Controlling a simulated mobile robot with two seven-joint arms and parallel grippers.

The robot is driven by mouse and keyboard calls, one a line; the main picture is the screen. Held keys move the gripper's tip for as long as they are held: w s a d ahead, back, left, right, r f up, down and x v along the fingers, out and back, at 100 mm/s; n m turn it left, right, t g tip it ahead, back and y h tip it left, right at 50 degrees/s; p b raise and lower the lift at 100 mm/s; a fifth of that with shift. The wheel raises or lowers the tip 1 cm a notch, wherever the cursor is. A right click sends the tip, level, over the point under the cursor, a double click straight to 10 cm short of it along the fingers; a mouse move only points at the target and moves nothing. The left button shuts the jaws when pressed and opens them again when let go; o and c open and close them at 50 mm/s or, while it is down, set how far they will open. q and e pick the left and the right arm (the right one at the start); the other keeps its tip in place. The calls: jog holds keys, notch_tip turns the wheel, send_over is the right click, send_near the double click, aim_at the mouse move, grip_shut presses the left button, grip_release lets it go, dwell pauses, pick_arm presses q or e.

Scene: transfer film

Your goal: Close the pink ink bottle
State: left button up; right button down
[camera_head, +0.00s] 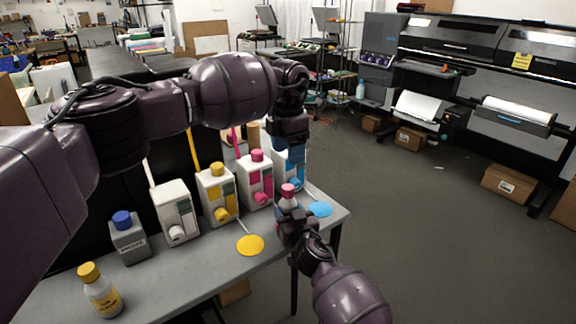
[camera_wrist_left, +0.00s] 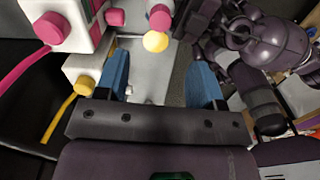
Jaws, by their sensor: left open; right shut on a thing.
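The pink ink bottle (camera_head: 286,202) is upright at the table's front right, mostly hidden by my right gripper. Its pink cap (camera_head: 288,189) shows at the top; I cannot tell if it is tight. A pink cap also shows at the top of the left wrist view (camera_wrist_left: 160,17). My right gripper (camera_head: 290,213) is shut on the bottle's body. My left gripper (camera_head: 290,168) points down above and slightly behind the cap, apart from it. In the left wrist view its blue fingers (camera_wrist_left: 160,80) are wide open with nothing between them.
The pink tank (camera_head: 256,180), yellow tank (camera_head: 216,194) and white tank (camera_head: 176,212) stand left of the grippers. A grey bottle (camera_head: 128,238) and yellow-capped bottle (camera_head: 101,291) stand farther left. A yellow disc (camera_head: 250,245) and blue disc (camera_head: 320,209) lie on the grey table (camera_head: 190,275).

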pick_arm(q)
jog(key=shift+r, duration=0.7)
pick_arm(e)
jog(key=shift+c, duration=2)
grip_release()
jog(key=shift+s+d+p, duration=0.3)
jog(key=shift+s, duration=0.3)
pick_arm(q)
jog(key=r, duration=0.1)
jog(key=r+p, duration=0.1)
jog(key=r, duration=0.1)
jog(key=r+p, duration=0.1)
jog(key=r, duration=0.1)
jog(key=shift+s, duration=0.25)
pick_arm(e)
jog(key=v, duration=0.9)
jog(key=shift+s, duration=0.25)
